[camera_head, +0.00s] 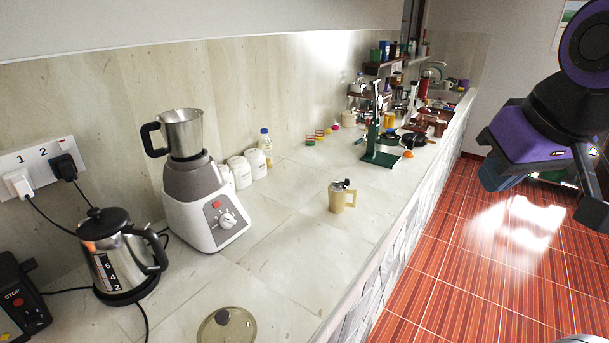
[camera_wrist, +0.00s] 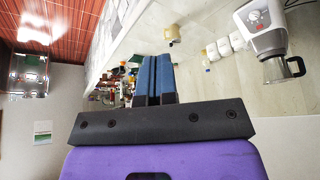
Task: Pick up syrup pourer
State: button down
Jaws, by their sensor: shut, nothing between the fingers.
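The syrup pourer appears to be the small beige jug (camera_head: 337,199) with a side handle and a dark top. It stands upright on the stone counter, right of the blender. It also shows in the wrist view as a small beige jug (camera_wrist: 173,34), beyond my fingers. My gripper (camera_head: 500,178) is at the upper right in the head view, over the red floor beside the counter, well apart from the jug. In the wrist view my gripper (camera_wrist: 153,58) shows its two blue fingers side by side, shut and empty.
A blender (camera_head: 208,205), a steel kettle (camera_head: 118,258) and a glass lid (camera_head: 226,326) stand or lie on the counter's near part. White canisters (camera_head: 240,172) line the wall. A green press (camera_head: 381,140) and clutter fill the far end. The counter around the jug is clear.

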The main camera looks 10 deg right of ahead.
aim_at(337, 193)
jog(key=u, duration=1.05)
jog(key=l+u, duration=0.75)
jog(key=k+l+u, duration=0.15)
jog(key=l+u, duration=0.2)
jog(key=k+l+u, duration=0.15)
jog(key=l+u, duration=0.2)
jog(key=l, duration=0.15)
jog(key=k+l+u, duration=0.15)
jog(key=l+u, duration=0.25)
jog(key=k+l+u, duration=0.25)
jog(key=k+l, duration=1.25)
